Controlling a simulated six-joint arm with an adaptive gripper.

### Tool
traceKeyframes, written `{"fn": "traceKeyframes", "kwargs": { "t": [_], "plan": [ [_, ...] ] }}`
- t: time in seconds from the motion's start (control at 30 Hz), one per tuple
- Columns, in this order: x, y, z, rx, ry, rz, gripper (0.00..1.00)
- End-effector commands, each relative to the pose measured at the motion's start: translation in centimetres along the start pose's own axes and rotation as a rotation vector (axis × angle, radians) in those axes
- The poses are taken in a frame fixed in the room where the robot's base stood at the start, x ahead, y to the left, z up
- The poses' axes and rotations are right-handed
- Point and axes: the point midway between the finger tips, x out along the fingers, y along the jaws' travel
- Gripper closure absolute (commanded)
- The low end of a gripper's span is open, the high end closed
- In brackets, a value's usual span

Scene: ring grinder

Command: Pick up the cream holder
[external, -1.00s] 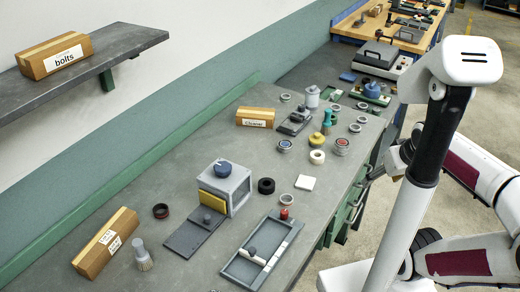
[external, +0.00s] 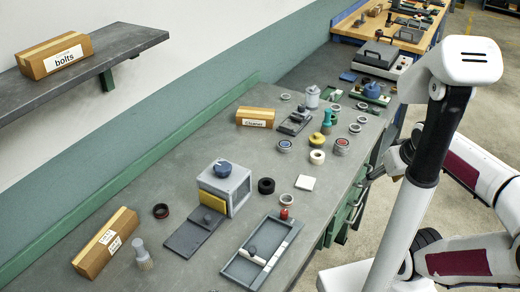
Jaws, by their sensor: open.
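A yellow-topped piece (external: 317,140) and a teal piece (external: 328,121) stand close behind the cream piece.

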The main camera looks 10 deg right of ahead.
Motion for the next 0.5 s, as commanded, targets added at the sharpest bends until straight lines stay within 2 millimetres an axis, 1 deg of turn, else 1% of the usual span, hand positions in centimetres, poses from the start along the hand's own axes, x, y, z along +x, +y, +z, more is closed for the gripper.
{"fn": "traceKeyframes", "kwargs": {
  "t": [0.17,0.27,0.37,0.5],
  "plan": [
    [0.2,0.0,-0.2,0.000,0.002,0.001,0.41],
    [0.6,0.1,-0.8,-0.001,0.010,0.005,0.41],
    [1.4,0.3,-1.8,-0.003,0.023,0.011,0.41],
    [3.0,0.7,-3.8,-0.010,0.052,0.023,0.41]
  ]
}}
